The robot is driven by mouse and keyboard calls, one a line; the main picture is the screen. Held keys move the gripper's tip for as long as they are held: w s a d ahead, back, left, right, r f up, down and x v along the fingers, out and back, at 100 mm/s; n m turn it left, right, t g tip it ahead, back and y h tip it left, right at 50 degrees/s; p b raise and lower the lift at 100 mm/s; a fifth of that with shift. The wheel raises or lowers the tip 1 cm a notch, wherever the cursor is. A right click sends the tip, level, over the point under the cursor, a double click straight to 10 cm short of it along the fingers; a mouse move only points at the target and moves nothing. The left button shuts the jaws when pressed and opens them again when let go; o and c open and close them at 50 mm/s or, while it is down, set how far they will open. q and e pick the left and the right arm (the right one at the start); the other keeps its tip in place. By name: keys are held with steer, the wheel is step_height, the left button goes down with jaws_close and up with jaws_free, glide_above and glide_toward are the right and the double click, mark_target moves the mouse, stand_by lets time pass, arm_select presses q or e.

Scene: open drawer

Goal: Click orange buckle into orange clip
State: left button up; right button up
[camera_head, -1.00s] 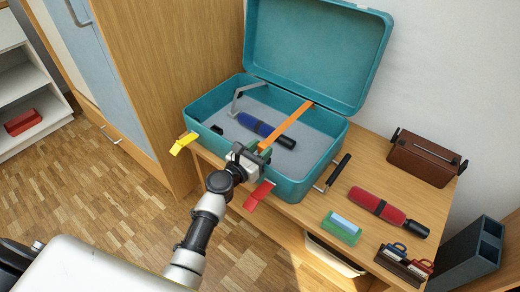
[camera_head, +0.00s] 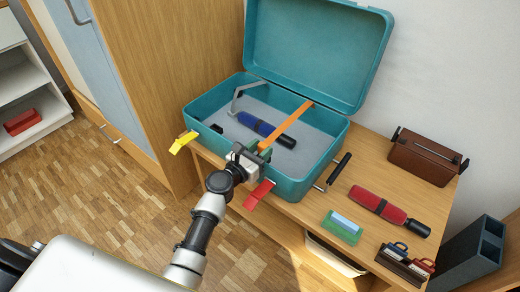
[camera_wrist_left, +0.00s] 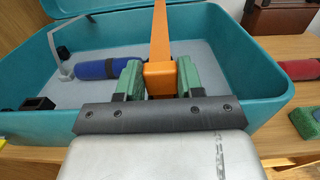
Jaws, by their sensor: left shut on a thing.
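An orange strap (camera_head: 290,123) runs from the far wall of the open teal suitcase (camera_head: 311,182) toward its front. My left gripper (camera_head: 262,148) is at the suitcase's front rim, shut on the near end of the strap. In the left wrist view that end, a blocky orange buckle (camera_wrist_left: 160,79), sits between the two green fingertips (camera_wrist_left: 158,76). I cannot make out a separate orange clip; the gripper covers part of the front rim. My right gripper is not in view.
A wooden cabinet (camera_head: 170,70) is close on the left.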

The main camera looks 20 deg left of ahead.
arm_select(q)
steer(key=shift+f, duration=0.3)
steer(key=shift+r, duration=0.2)
steer(key=shift+r+p, duration=0.6)
steer(key=shift+p, duration=0.05)
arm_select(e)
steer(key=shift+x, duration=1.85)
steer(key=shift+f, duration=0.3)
arm_select(q)
steer(key=shift+r, duration=0.1)
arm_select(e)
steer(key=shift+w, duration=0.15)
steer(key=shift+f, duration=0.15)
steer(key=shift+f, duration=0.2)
